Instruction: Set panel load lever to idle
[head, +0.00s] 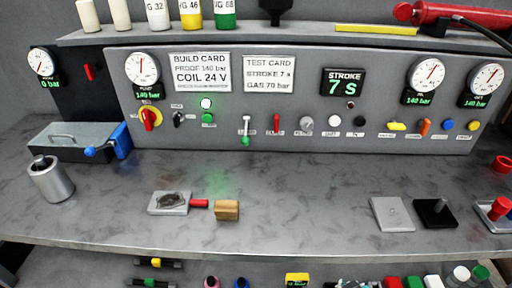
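The grey panel (300,75) stands upright at the back of the bench. A small lever with a green lower end (246,131) is on its lower middle, with the green end pointing down. A red lever (277,123) stands upright just right of it. The labels under both are too small to read, so I cannot tell which is the load lever or which position is idle. Neither of my grippers is in view.
A red-yellow rotary switch (151,117), a grey knob (306,124) and several coloured buttons line the panel.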

